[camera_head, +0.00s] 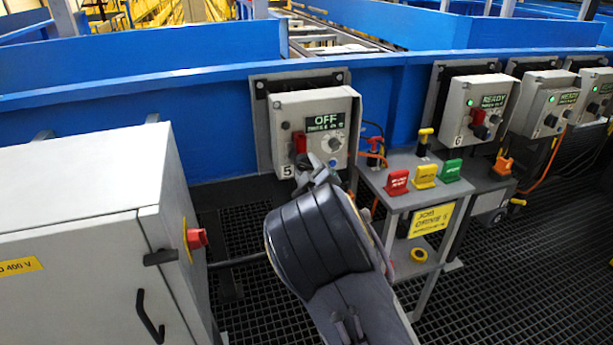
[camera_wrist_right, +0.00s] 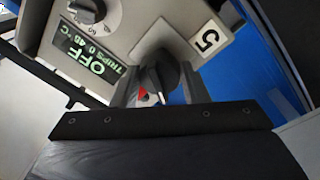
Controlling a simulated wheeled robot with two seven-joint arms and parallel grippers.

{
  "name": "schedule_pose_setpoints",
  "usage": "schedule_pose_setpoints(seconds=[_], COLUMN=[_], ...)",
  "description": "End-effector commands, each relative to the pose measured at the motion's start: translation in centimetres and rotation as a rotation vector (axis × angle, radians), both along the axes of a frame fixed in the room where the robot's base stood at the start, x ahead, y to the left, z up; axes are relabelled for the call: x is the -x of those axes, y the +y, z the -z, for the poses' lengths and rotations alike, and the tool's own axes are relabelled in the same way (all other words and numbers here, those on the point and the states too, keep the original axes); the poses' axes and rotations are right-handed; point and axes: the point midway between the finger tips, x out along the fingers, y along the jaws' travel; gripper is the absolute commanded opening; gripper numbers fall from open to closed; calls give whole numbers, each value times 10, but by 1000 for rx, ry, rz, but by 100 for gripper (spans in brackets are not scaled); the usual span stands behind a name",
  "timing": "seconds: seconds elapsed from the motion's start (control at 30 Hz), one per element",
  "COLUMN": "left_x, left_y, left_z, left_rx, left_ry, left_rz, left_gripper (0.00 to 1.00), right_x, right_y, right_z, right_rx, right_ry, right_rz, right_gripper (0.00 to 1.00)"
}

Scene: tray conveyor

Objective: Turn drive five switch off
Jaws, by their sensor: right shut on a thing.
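The drive five box (camera_head: 345,104) is a grey panel on the blue conveyor side, with a "5" label (camera_wrist_right: 207,38). Its display (camera_head: 325,122) reads OFF, and the same text shows in the wrist view (camera_wrist_right: 88,48). My left gripper is not in view.
A stand (camera_head: 398,205) holds red, yellow and green tags and a yellow job sign (camera_head: 431,219). Box six (camera_head: 477,112) and further boxes stand to the right, reading READY. A grey cabinet (camera_head: 90,200) with a red knob (camera_head: 196,238) stands close on the left.

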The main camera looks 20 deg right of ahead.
Motion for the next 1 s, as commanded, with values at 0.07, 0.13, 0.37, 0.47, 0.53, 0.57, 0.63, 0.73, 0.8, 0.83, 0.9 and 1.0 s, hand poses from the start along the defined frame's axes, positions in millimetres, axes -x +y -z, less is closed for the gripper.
schedule_pose_setpoints(seconds=[0.07, 0.13, 0.37, 0.47, 0.53, 0.57, 0.63, 0.73, 0.8, 0.83, 0.9, 1.0], left_x=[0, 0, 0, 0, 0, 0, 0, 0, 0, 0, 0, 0], left_y=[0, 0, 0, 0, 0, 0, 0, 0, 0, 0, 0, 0], left_z=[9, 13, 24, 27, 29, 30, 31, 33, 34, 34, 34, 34], left_rx=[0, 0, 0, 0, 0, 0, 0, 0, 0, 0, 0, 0], left_ry=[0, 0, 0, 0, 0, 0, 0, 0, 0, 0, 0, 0], left_rz=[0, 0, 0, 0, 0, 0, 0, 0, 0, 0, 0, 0], left_gripper=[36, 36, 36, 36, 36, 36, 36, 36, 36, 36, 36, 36], right_x=[0, 0, 0, 0, 0, 0, 0, 0, 0, 0, 0, 0], right_y=[0, 0, -1, -1, -2, -2, -2, -2, -2, -2, -2, -2], right_z=[3, 3, 2, 2, 1, 1, 1, 0, 0, 0, 0, 0], right_rx=[70, 135, 323, 389, 427, 442, 471, 504, 521, 526, 535, 542], right_ry=[-3, -6, -11, -12, -13, -14, -15, -15, -17, -17, -17, -17], right_rz=[-1, -1, 0, 0, 1, 1, 0, 0, -1, 0, -1, 0], right_gripper=[18, 18, 18, 18, 18, 18, 18, 18, 18, 18, 18, 18])
